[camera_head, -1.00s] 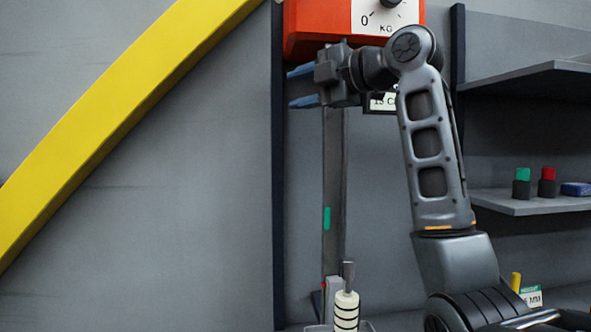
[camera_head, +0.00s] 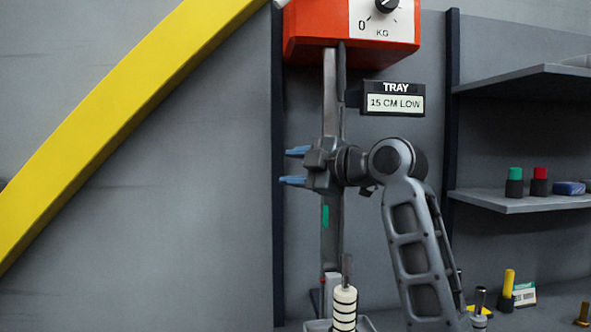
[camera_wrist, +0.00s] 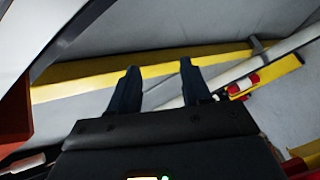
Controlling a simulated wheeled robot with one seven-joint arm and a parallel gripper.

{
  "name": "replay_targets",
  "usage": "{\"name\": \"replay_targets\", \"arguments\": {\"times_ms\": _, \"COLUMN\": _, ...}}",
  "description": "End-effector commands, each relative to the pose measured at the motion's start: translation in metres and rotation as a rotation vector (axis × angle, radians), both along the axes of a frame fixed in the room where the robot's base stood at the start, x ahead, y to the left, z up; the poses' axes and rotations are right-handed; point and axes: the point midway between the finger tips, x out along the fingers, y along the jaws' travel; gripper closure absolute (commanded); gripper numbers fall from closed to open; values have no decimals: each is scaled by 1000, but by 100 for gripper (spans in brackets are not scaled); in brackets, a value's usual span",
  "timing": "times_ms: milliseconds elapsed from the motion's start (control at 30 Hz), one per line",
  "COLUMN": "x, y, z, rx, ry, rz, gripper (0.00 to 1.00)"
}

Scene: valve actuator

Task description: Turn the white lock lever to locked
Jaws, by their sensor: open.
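My gripper (camera_head: 292,166) is open, with blue fingers pointing left in front of the grey upright post (camera_head: 331,105). In the wrist view my gripper (camera_wrist: 159,67) shows two dark fingers apart, with nothing between them. I cannot make out a white lock lever for certain. The wrist view shows a long pale bar (camera_wrist: 285,48) running diagonally at the right. Beside it is a yellow piece (camera_wrist: 272,75) with a small red and white part (camera_wrist: 239,87), right of the fingers and apart from them.
An orange-red box with a KG dial (camera_head: 352,44) is above my gripper. A "TRAY 15 CM LOW" sign (camera_head: 393,98) hangs to the right. A white, black-banded cylinder (camera_head: 344,308) stands below. Shelves (camera_head: 520,203) are right; a yellow beam (camera_head: 120,128) crosses the left.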

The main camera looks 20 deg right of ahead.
Motion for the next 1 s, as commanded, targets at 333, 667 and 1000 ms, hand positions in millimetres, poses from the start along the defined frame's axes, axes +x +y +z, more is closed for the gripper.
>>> {"name": "replay_targets", "arguments": {"times_ms": 333, "x": 0, "y": 0, "z": -2, "rx": 4, "ry": 2, "rz": -1, "gripper": 55}}
{"name": "replay_targets", "arguments": {"times_ms": 667, "x": 5, "y": 3, "z": 4, "rx": 1, "ry": 9, "rz": -11, "gripper": 86}}
{"name": "replay_targets", "arguments": {"times_ms": 1000, "x": 70, "y": 36, "z": 98, "rx": -14, "ry": 133, "rz": -266, "gripper": 100}}
